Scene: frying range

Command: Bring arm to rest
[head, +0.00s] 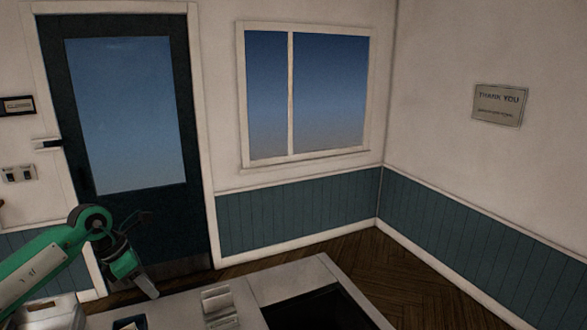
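My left arm comes in from the lower left, green with a pale panel. My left gripper (148,284) hangs down at its end, near the back edge of the counter (180,308) and in front of the dark door. I see no object in it, but its fingers are too small and overlapped to tell whether they are open. My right arm and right gripper are out of view.
The counter holds a dark recessed panel (308,311), a pale metal fitting (219,302), a dark blue item (130,323) and a whitish container (58,314). A door (125,115), window (330,95) and open wooden floor (420,275) lie beyond.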

